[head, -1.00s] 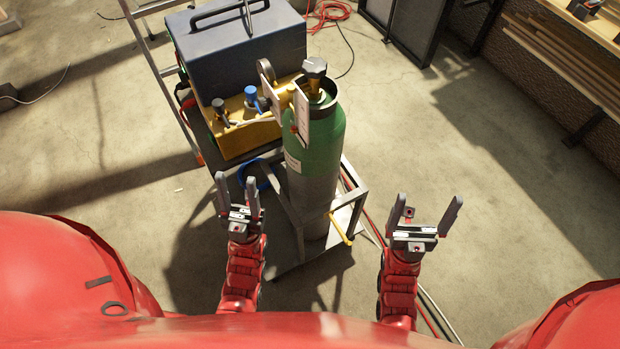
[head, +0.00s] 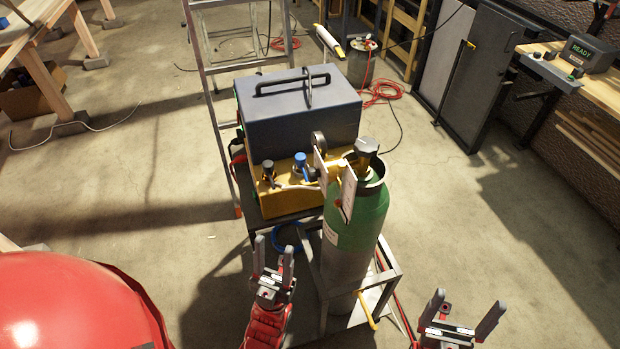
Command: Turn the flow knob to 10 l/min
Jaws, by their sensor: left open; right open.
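A green and grey gas cylinder (head: 356,225) stands upright in a metal cart, with a dark valve knob (head: 366,147) on top. White plates (head: 348,193) and a dark round part (head: 319,143), seen edge-on, sit by its valve. A blue knob (head: 300,159) and a dark knob (head: 268,168) stand over the yellow front of the machine behind. I cannot tell which is the flow knob, and no scale is readable. My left gripper (head: 273,248) is open and empty, left of the cylinder and below the knobs. My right gripper (head: 468,302) is open and empty at lower right.
A dark blue box (head: 298,112) tops the yellow machine (head: 295,198). A ladder (head: 222,120) stands at its left. The cart (head: 395,268) has a yellow handle. A bench with a "READY" display (head: 583,50) is at upper right.

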